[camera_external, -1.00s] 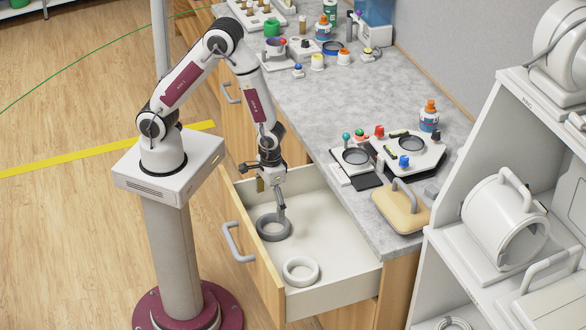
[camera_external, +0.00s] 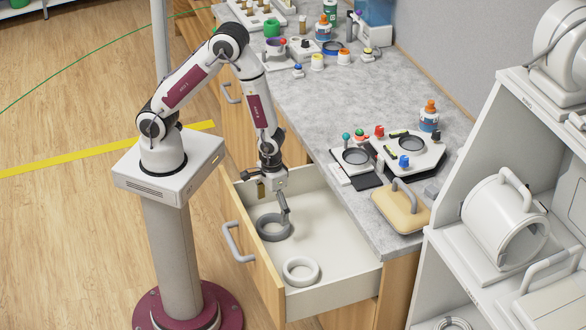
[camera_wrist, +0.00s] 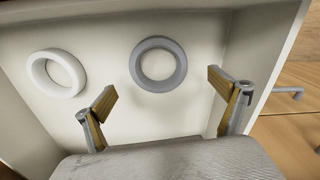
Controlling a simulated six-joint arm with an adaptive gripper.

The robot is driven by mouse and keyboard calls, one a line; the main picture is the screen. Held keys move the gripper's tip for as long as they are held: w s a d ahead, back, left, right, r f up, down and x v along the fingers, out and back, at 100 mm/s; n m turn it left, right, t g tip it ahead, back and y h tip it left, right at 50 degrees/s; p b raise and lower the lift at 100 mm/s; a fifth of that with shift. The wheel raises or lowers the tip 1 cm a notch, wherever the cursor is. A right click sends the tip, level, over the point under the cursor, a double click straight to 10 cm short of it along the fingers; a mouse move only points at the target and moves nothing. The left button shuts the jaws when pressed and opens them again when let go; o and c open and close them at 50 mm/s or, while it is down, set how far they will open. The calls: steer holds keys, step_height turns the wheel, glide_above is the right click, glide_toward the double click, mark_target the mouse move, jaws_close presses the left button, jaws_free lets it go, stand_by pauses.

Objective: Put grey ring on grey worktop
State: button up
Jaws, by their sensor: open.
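The grey ring (camera_external: 273,227) lies flat on the floor of the open drawer, towards its left end; it also shows in the wrist view (camera_wrist: 137,64). My gripper (camera_external: 273,200) is in the drawer area just above the grey ring. In the wrist view my gripper (camera_wrist: 163,97) has its two fingers spread wide with nothing between them, and the ring lies beyond the fingertips. The grey worktop (camera_external: 325,105) is the speckled counter above and behind the drawer.
A white ring (camera_external: 301,271) lies in the drawer (camera_external: 325,235), right of the grey ring. On the worktop stand a device with round wells (camera_external: 410,148), a tan handled block (camera_external: 400,208) and bottles. The worktop's middle is clear. White shelving (camera_external: 470,215) stands at the right.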

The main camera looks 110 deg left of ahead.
steer(key=shift+f, duration=0.25)
steer(key=shift+f, duration=0.15)
steer(key=shift+d+f, duration=0.2)
steer(key=shift+f, duration=2.25)
steer(key=shift+w, duration=0.1)
steer(key=c, duration=1.5)
steer(key=shift+r, duration=0.25)
step_height(320, 180, up, 10)
steer(key=shift+f, duration=0.25)
